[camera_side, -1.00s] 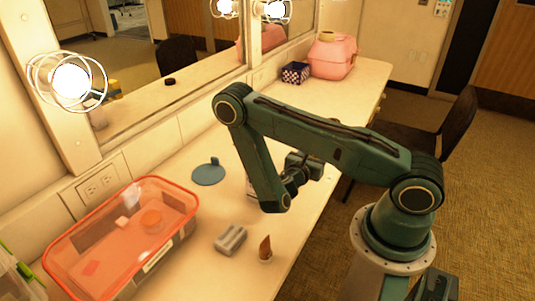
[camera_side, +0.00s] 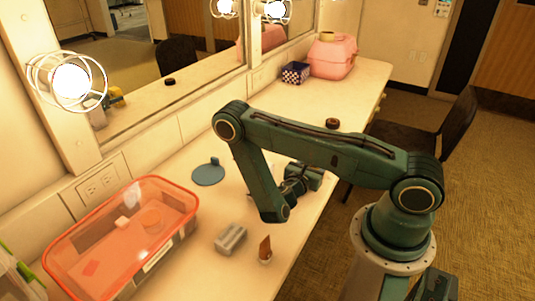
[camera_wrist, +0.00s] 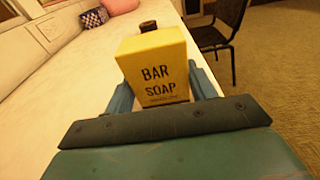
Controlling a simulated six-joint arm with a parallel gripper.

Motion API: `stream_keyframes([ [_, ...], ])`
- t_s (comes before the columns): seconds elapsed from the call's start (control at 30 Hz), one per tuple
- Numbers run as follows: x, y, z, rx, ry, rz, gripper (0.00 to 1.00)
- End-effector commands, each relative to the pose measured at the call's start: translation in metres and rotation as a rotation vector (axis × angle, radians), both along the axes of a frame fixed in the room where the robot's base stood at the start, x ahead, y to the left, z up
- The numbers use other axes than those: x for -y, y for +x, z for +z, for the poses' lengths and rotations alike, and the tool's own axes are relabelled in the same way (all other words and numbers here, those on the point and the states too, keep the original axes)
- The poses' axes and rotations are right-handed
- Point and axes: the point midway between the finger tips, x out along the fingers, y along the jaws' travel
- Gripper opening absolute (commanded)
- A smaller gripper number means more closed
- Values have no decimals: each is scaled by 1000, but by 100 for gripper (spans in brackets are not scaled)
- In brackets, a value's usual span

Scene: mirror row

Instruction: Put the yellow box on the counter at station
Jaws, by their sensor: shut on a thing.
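The yellow box (camera_wrist: 158,66), printed BAR SOAP, stands upright between the fingers of my gripper (camera_wrist: 163,88) in the wrist view. My gripper is shut on it. In the side view my gripper (camera_side: 308,176) is over the front part of the white counter (camera_side: 185,245), and the box itself is hidden behind my arm. A small yellow patch shows in the mirror. I cannot tell whether the box touches the counter. No marked station is clear to me.
A dark round item (camera_side: 332,123) is on the counter beyond my gripper. A blue disc (camera_side: 208,175), grey block (camera_side: 230,238), brown cone-like piece (camera_side: 265,248) and red-rimmed bin (camera_side: 110,250) lie nearer.

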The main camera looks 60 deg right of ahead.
Motion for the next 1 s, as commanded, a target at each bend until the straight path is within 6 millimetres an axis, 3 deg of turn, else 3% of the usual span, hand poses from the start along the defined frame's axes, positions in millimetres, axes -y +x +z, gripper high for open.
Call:
stream_keyframes([
  [0.1,0,0,-2,0,-1,0,28],
  [0.13,0,0,-2,0,0,0,62],
  [0.2,0,0,-2,0,0,0,76],
  [0.23,0,0,-2,0,0,0,78],
  [0.67,0,0,1,0,0,0,78],
  [1.0,-23,1,4,-1,-1,2,78],
])
